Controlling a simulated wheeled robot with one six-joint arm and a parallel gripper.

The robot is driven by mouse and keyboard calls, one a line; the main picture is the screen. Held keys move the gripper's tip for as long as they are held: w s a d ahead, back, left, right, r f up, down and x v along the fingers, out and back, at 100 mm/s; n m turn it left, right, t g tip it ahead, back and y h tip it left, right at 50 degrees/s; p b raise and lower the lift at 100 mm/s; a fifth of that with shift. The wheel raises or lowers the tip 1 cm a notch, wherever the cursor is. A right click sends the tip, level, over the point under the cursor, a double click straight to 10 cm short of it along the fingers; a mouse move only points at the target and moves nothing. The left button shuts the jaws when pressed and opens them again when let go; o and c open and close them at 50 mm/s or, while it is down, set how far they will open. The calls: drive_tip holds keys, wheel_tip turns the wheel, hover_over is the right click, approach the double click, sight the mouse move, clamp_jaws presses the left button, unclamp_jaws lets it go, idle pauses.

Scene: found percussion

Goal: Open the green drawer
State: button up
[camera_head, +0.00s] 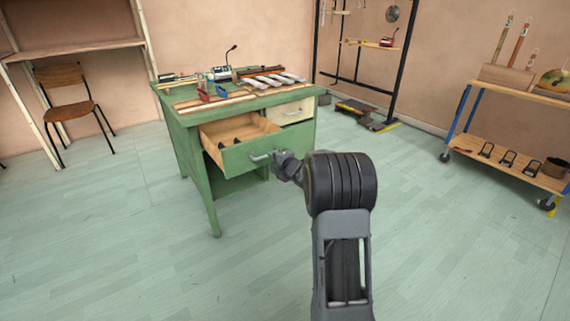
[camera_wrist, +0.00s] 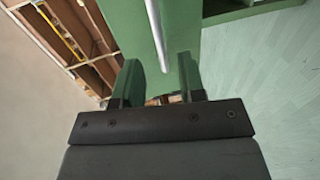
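The green drawer (camera_head: 247,155) of the green desk is pulled well out, and its wooden inside shows with a few dark items in it. Its pale bar handle (camera_head: 261,157) is on the front. My gripper (camera_head: 279,160) is at the right end of this handle; its fingers are hard to make out in the head view. In the wrist view, the handle (camera_wrist: 157,35) runs in between the two fingers of my gripper (camera_wrist: 160,78). The fingers stand apart, with gaps beside the bar. The green drawer front (camera_wrist: 125,25) is close beyond them.
A cream drawer (camera_head: 291,112) beside it is shut. The desk top (camera_head: 222,104) holds tools and metal pieces. A chair (camera_head: 66,95) stands at the left, a wheeled cart (camera_head: 520,170) at the right. The floor (camera_head: 120,250) in front is clear.

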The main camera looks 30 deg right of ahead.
drive_tip(key=a+p+v, duration=0.1)
drive_tip(key=v, duration=0.6)
drive_tip(key=shift+s+d, duration=0.4)
drive_tip(key=shift+d, duration=0.05)
drive_tip(key=s+a+r+m+g+h+p, duration=0.25)
drive_tip(key=r+m+p, duration=0.25)
drive_tip(key=r+p, duration=0.45)
drive_tip(key=s+a+r+m+g+h+p, duration=0.25)
drive_tip(key=s+r+m+p, duration=0.2)
drive_tip(key=r+p, duration=0.5)
drive_tip(key=s+a+r+m+g+y+p, duration=0.1)
drive_tip(key=s+a+r+m+g+p, duration=0.2)
drive_tip(key=s, duration=0.7)
drive_tip(key=s+a+r+m+g+y+p, duration=0.2)
drive_tip(key=s+a+r+m+g+p, duration=0.1)
drive_tip(key=s+a+r+m+p, duration=0.4)
drive_tip(key=s+a+r+p, duration=0.2)
drive_tip(key=a+r+p, duration=0.1)
drive_tip(key=a, duration=0.1)
drive_tip(key=shift+s+r+g+p, duration=0.35)
drive_tip(key=shift+g, duration=0.05)
